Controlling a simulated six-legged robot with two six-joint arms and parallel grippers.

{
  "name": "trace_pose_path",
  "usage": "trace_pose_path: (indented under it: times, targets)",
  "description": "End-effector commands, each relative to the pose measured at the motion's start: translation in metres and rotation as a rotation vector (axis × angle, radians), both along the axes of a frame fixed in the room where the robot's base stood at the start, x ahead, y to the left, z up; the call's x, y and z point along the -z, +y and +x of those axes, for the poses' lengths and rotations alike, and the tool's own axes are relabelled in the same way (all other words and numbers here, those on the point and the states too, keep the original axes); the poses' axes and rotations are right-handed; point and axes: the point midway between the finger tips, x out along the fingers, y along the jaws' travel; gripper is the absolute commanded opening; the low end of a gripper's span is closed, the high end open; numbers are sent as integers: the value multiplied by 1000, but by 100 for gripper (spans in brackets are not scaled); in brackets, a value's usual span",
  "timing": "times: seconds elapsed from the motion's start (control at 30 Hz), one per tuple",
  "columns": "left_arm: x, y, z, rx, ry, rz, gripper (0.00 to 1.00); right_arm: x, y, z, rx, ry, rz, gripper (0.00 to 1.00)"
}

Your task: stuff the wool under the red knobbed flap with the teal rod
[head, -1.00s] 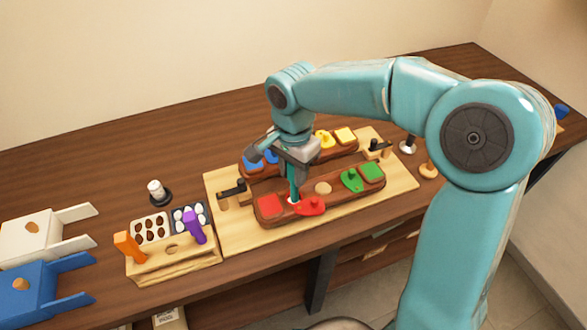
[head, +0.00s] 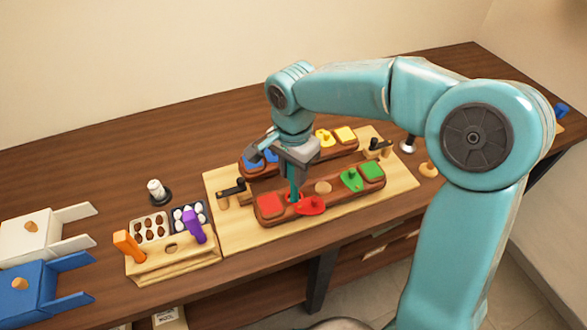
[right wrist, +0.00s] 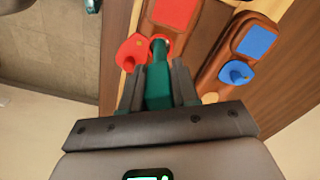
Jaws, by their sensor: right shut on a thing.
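My right gripper (head: 294,168) is shut on the teal rod (head: 294,190) and holds it roughly upright over the near brown saddle bar (head: 335,198). In the right wrist view the teal rod (right wrist: 158,90) runs out between the fingers. Its tip is at a round, red-rimmed opening beside the red knobbed flap (right wrist: 132,52). The red knobbed flap (head: 312,206) is swung to the right of the opening in the head view. I cannot make out the wool in the head view now; the rod and rim cover most of the opening. My left gripper is not in view.
A green knobbed flap (head: 351,180) sits farther right on the near bar. A second bar with yellow and blue parts lies behind. Black clamps (head: 232,188) stand on the pale board (head: 225,230). A rack with orange and purple handles (head: 195,226) is to the left.

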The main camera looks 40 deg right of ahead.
Motion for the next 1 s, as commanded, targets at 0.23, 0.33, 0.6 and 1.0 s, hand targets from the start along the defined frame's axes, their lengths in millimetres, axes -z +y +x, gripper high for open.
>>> trace_pose_path:
  times: [0.23,0.33,0.6,1.0]
  targets:
    - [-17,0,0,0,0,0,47,-21,0,0,0,-1,0,8]
    - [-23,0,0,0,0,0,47,-29,0,0,0,-1,0,8]
    - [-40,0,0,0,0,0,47,-50,0,0,0,-2,0,8]
    - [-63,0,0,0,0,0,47,-79,0,0,0,-2,0,8]
